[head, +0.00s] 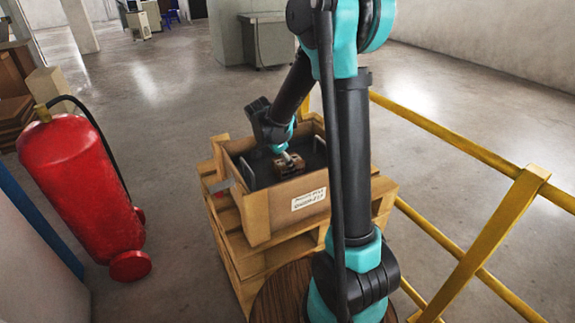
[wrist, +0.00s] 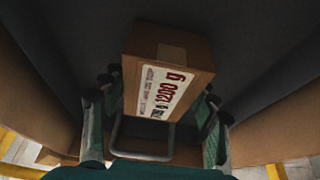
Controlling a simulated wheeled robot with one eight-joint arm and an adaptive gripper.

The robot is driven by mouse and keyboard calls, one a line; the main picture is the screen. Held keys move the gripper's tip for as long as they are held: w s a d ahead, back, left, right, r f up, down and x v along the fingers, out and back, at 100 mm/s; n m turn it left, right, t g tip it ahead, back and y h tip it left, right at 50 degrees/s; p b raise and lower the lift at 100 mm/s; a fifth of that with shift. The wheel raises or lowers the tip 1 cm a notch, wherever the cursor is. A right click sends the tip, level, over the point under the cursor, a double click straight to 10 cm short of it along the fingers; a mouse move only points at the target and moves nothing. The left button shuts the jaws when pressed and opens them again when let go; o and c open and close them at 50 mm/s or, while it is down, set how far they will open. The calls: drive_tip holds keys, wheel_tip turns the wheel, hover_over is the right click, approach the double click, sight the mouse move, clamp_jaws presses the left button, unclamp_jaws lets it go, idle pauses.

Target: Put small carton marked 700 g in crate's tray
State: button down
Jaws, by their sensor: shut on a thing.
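A small brown carton (wrist: 190,58) with a white label is between the fingers of my gripper (wrist: 160,105) in the wrist view. Its label seems to read 1200 g, not 700 g. The carton looks tilted, and my gripper is shut on it. In the head view my gripper (head: 289,157) points down inside the wooden crate (head: 258,218), with brown carton surfaces (head: 290,168) at its fingertips. The crate's dark tray (head: 262,172) has metal handles and lies around and below the carton. Whether the carton touches the tray floor I cannot tell.
The crate stands on stacked wooden pallets (head: 245,263), with a white label on its front. A red fire extinguisher (head: 80,180) stands to the left. Yellow railings (head: 490,235) run along the right. A tray handle (wrist: 117,135) shows close to the fingers in the wrist view.

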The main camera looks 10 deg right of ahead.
drive_tip(key=shift+c, duration=2.3)
unclamp_jaws()
drive_tip(key=shift+f, duration=0.1)
drive_tip(key=v, duration=1.2)
